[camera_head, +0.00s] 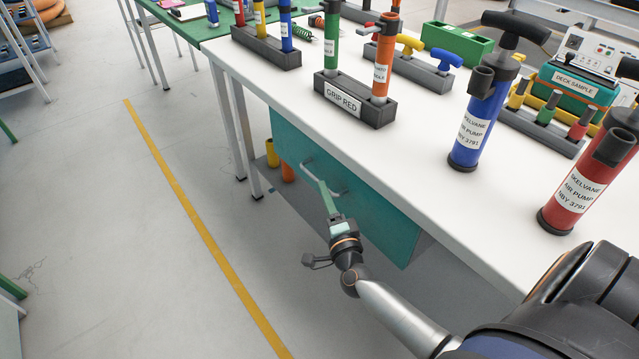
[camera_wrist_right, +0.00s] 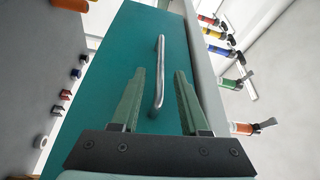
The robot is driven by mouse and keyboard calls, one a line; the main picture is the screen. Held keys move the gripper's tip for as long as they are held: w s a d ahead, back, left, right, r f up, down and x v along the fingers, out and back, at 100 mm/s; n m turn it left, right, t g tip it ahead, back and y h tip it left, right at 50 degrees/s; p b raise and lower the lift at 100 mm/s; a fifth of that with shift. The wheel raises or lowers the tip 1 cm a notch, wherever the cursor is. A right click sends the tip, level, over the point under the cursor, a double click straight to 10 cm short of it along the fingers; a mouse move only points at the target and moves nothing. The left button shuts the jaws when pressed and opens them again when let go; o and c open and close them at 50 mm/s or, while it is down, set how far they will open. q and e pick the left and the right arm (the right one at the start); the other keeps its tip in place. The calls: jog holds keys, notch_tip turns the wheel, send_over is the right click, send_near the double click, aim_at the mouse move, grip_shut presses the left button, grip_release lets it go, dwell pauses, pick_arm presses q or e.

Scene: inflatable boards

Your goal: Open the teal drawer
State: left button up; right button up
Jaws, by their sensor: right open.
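The teal drawer (camera_head: 382,212) sits under the white worktop, and its front looks closed against the bench. Its metal bar handle (camera_head: 310,171) runs along the front. In the right wrist view the drawer front (camera_wrist_right: 105,65) fills the middle, with the handle (camera_wrist_right: 161,52) upright in the picture. My right gripper (camera_head: 323,188) is open at the handle. In the wrist view its two green fingers stand on either side of the bar, with gaps on both sides. I cannot tell how deep the bar lies between the fingertips. My left gripper is not in view.
The white worktop (camera_head: 437,148) overhangs the drawer. A low shelf with small cylinders lies left of the drawer. The floor in front is clear.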

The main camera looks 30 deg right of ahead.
jog(key=shift+b+x, duration=0.3)
jog(key=shift+x, duration=2.1)
jog(key=shift+a, duration=0.1)
grip_shut()
